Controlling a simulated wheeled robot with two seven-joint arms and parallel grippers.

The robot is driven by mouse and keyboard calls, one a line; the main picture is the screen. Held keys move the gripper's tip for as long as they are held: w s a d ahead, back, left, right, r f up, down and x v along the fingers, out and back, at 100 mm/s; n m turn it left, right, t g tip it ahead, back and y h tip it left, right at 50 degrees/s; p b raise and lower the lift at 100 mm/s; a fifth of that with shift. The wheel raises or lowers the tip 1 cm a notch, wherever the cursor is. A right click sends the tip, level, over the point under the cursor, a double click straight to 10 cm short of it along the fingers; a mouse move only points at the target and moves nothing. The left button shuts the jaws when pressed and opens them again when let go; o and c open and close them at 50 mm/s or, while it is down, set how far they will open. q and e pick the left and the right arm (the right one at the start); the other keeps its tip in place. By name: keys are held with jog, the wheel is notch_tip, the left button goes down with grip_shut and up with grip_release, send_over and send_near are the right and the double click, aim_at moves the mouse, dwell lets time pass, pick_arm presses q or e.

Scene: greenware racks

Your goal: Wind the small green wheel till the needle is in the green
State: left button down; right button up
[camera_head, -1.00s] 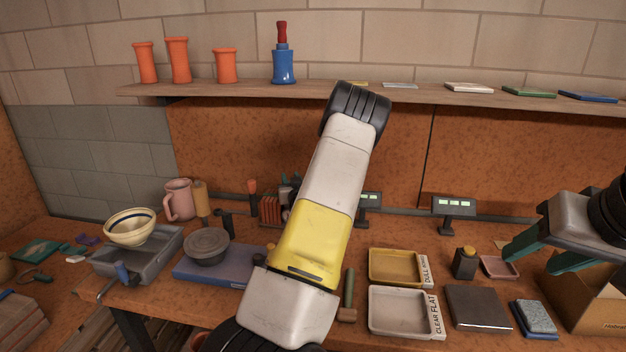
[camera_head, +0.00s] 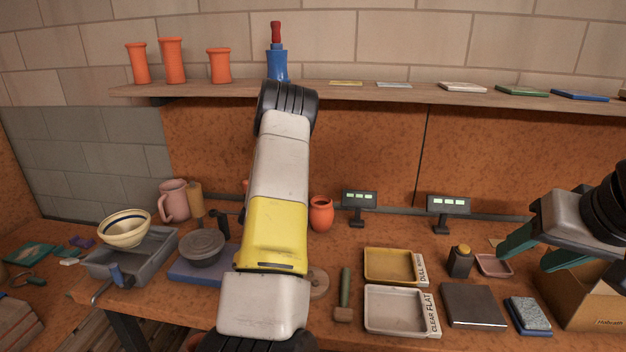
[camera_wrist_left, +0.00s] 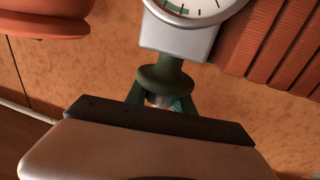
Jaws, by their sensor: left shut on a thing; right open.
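In the left wrist view a gauge (camera_wrist_left: 190,25) with a white dial sits at the top, cut by the frame edge. A green band shows on its dial; I cannot make out the needle. The small green wheel (camera_wrist_left: 165,80) is below the gauge, on its stem. My left gripper (camera_wrist_left: 161,102) is shut on the wheel, its green fingers on either side. In the head view my left arm hides the gauge, wheel and left gripper. My right gripper (camera_head: 528,252) is open and empty above the bench at the right.
An orange vase (camera_head: 321,213) and two display stands (camera_head: 359,200) (camera_head: 448,205) are at the back. A yellow tray (camera_head: 391,282), a white tray (camera_head: 397,328) and a dark slab (camera_head: 473,306) lie in front. A cardboard box (camera_head: 590,300) is below my right gripper.

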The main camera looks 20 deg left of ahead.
dwell(0.3)
pick_arm(q)
jog(key=c, duration=1.1)
grip_release()
